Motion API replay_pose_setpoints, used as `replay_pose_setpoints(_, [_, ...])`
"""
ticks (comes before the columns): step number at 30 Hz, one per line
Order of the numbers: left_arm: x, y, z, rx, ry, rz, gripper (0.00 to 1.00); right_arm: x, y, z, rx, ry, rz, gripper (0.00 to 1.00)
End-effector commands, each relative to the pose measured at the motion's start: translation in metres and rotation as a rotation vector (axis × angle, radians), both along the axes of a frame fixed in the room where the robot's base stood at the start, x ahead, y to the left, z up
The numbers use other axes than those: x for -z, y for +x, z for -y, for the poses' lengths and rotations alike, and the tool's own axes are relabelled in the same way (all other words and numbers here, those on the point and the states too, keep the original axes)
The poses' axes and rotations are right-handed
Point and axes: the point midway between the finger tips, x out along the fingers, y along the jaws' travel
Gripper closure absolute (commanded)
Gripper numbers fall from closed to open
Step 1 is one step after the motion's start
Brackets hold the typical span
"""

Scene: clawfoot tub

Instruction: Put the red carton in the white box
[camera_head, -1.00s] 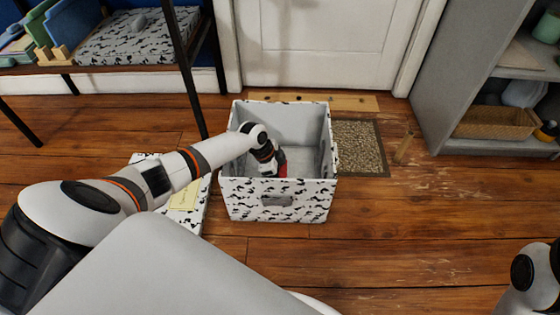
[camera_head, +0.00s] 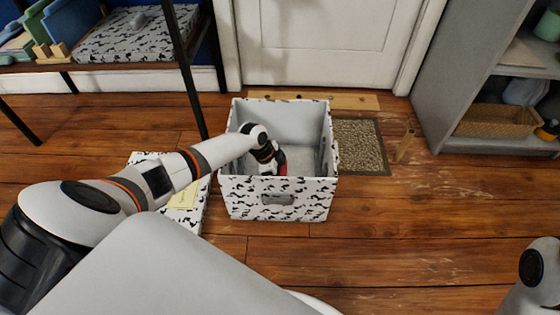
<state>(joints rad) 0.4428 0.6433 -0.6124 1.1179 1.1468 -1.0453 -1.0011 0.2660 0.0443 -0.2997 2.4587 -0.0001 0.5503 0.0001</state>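The white box (camera_head: 300,200) with black markings stands open on the wooden floor at the middle of the view. My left arm comes in from the left and reaches over its left rim, so the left gripper is down inside the box; its fingers are hidden by the wrist and the front wall. A small patch of red, likely the red carton (camera_head: 282,170), shows beside the wrist inside the box. Whether the gripper holds it cannot be seen. Only part of my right arm shows at the lower right edge; its gripper is out of view.
A matching lid (camera_head: 186,218) lies on the floor left of the box, partly under my arm. A small mat (camera_head: 360,146) lies to the right. A grey shelf (camera_head: 450,90) stands at the right, and a black-legged table (camera_head: 185,65) at the left.

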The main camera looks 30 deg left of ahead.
Motion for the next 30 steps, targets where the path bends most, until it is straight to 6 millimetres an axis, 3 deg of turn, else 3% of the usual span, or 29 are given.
replay_pose_setpoints(7, [-0.0002,0.0005,0.0001,0.0,0.0,0.001,0.77,-0.001,-0.001,0.0003,0.0,0.002,0.003,0.12])
replay_pose_setpoints(8, [-0.0002,0.0005,0.0001,0.0,0.0,0.001,0.27,-0.001,-0.001,0.0003,0.0,0.002,0.003,0.12])
replay_pose_setpoints(12, [-0.0002,0.0004,0.0002,0.0,0.0,0.001,0.07,-0.001,-0.0009,0.0002,-0.001,0.003,0.002,0.12])
replay_pose_setpoints(30, [-0.0009,-0.0001,0.0001,0.0,0.0,0.0,0.07,-0.0015,-0.0001,0.0,-0.001,0.003,-0.001,0.12])
